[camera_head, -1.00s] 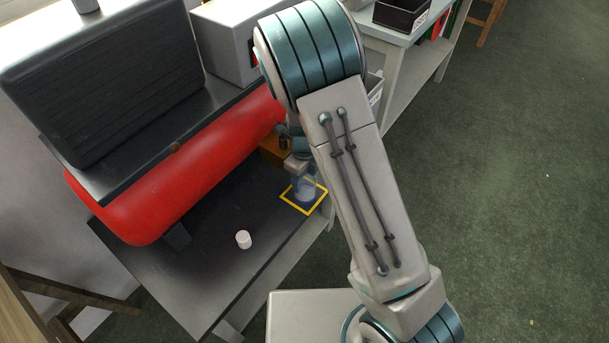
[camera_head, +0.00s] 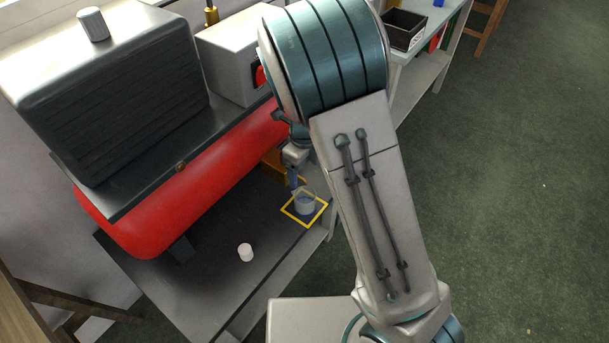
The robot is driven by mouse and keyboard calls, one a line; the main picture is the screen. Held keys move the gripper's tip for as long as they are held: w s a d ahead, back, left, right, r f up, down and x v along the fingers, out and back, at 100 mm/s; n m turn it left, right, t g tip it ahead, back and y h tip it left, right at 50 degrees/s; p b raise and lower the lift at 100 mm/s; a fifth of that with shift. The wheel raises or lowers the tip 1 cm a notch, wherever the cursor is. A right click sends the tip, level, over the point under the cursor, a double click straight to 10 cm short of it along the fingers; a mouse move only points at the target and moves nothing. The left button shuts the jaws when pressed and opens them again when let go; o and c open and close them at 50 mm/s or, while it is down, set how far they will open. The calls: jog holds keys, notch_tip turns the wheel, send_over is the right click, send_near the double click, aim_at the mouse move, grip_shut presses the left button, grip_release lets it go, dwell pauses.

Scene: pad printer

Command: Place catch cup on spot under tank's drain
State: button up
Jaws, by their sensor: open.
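The catch cup (camera_head: 305,203), a clear bluish cup, stands inside the yellow square outline (camera_head: 289,211) on the dark lower shelf. The red tank (camera_head: 190,188) lies just to the left and behind. My gripper (camera_head: 297,188) is at the cup's left rear side, partly hidden by my own arm. It is open, and I cannot tell if a finger still touches the cup. The drain itself is not clearly visible.
A small white cap-like piece (camera_head: 245,252) lies on the dark shelf (camera_head: 215,285) left of the square. A grey machine housing (camera_head: 120,100) sits above the tank. An orange-brown block (camera_head: 272,160) is behind my gripper. Green floor is free at right.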

notch_tip(320, 180, up, 2)
jog(key=shift+r, duration=0.1)
jog(key=shift+s+d+r, duration=0.1)
jog(key=shift+d+r, duration=0.05)
jog(key=shift+r, duration=0.05)
jog(key=s+d+r+n+t, duration=0.1)
jog(key=s+d+r+n, duration=0.6)
jog(key=n, duration=0.5)
jog(key=s+d+r+n, duration=0.6)
jog(key=s+n, duration=0.5)
jog(key=n, duration=0.2)
jog(key=shift+s+d+r+n+t, duration=0.3)
jog(key=shift+d+r+t, duration=0.1)
jog(key=shift+r, duration=0.1)
